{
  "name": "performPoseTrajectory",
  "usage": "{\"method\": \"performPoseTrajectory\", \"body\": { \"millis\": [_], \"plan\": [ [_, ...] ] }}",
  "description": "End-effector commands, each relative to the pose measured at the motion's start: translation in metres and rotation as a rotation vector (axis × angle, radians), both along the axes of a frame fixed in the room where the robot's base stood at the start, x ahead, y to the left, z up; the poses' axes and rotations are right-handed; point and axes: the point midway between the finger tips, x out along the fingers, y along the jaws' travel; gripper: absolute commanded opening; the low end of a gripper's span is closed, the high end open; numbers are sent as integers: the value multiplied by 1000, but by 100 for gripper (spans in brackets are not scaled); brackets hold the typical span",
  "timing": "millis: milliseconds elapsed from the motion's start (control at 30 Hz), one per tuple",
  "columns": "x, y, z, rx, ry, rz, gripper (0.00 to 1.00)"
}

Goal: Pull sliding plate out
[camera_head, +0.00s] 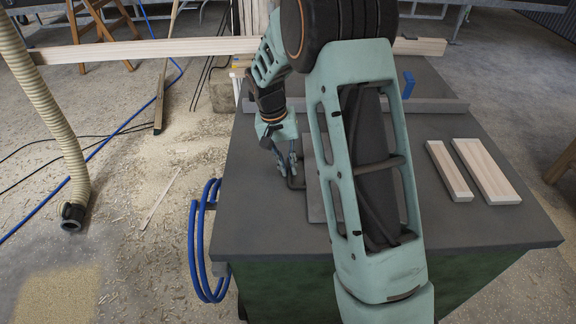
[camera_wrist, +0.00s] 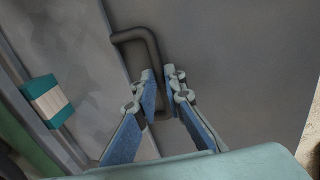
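The sliding plate (camera_head: 314,190) is a grey flat panel in the table top, partly hidden behind my arm in the head view. In the wrist view, a grey panel (camera_wrist: 75,60) with a dark seam along its right edge lies at the left. A dark bent bar handle (camera_wrist: 147,38) is fixed at that edge; it also shows in the head view (camera_head: 297,185). My gripper (camera_wrist: 162,76) is at the handle, its blue-padded fingers on either side of the bar (camera_head: 286,165). The fingers are apart with the bar between them; whether they press on it is unclear.
Two pale wooden blocks (camera_head: 449,171) (camera_head: 485,170) lie at the right of the dark table top (camera_head: 450,228). A grey rail (camera_head: 437,105) with a blue piece (camera_head: 408,84) crosses the back. Blue hose loops (camera_head: 196,250) hang at the left side. The table's front left is clear.

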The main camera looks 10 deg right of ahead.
Motion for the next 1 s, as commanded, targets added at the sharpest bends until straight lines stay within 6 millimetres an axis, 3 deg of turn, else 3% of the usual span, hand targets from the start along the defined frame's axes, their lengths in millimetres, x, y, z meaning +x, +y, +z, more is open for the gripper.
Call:
{"method": "performPoseTrajectory", "body": {
  "millis": [567,767,1000],
  "plan": [
    [2,7,1,1,-2,2,0],
    [8,36,1,3,-3,5,0],
    [19,94,1,4,-3,6,0]
  ]
}}
